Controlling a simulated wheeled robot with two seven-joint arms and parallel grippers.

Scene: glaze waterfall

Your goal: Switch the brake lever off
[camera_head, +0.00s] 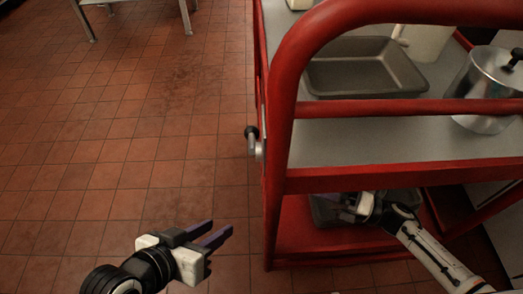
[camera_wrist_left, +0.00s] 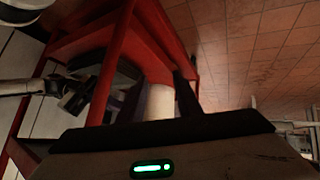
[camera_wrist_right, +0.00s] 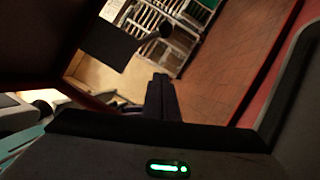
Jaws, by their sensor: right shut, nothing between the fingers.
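The likely brake lever (camera_head: 254,143) is a small grey lever with a dark knob on the left side of the red cart (camera_head: 282,130), just below the top shelf's level. My left gripper (camera_head: 220,229) is open and empty, below and left of that lever and apart from it. Its two purple fingers point right toward the cart. My right gripper (camera_head: 345,203) is in the cart's lower level, partly hidden by the frame. In the right wrist view its fingers (camera_wrist_right: 162,98) are together and empty. The lever's exact setting cannot be told.
A grey baking tray (camera_head: 365,68) and a metal pot (camera_head: 487,88) stand on the cart's upper shelf. Another grey tray (camera_head: 325,212) lies on the lower shelf beside my right gripper. The tiled floor (camera_head: 120,150) left of the cart is clear. A table stands at the back.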

